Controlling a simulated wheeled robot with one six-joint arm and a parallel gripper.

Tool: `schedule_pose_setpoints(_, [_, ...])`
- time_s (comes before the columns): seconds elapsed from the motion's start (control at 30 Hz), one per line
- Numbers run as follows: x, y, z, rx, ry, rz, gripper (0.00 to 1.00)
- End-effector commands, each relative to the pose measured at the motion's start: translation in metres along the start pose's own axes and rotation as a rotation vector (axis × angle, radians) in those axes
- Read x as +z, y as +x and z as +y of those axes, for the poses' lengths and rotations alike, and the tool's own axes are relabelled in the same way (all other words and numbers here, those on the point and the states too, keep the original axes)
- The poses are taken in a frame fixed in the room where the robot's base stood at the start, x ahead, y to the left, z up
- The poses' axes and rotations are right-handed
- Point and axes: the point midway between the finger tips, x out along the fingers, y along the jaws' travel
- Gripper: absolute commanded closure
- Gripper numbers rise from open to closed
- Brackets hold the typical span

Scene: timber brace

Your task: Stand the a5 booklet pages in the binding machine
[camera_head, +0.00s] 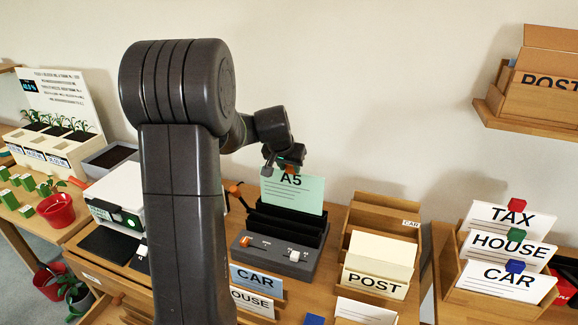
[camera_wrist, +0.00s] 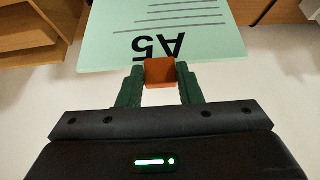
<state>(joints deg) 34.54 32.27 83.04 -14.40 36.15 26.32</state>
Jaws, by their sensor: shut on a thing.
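The A5 booklet pages (camera_head: 293,192) are a pale green sheet marked "A5" with printed lines. They are upright at the black and grey binding machine (camera_head: 262,256), in the middle of the bench. Their lower edge is hidden by the machine's black upper part, so I cannot tell whether it rests in the slot. My gripper (camera_head: 290,168) is above the machine, at the top edge of the pages. In the wrist view my gripper (camera_wrist: 160,82) is shut on the orange tab (camera_wrist: 160,71) at the edge of the pages (camera_wrist: 205,35).
Right of the machine is a wooden holder with cream POST cards (camera_head: 375,283). In front stand CAR (camera_head: 256,279) and HOUSE cards. A white printer (camera_head: 117,205) is to the left. A rack with TAX, HOUSE and CAR cards (camera_head: 507,280) is at right. A POST shelf (camera_head: 530,105) hangs above.

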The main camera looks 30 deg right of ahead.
Motion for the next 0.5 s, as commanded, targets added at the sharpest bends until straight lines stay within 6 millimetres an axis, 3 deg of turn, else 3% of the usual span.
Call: schedule_pose_setpoints(0.5, [0.011, 0.02, 0.0, 0.0, 0.0, 0.0, 1.0])
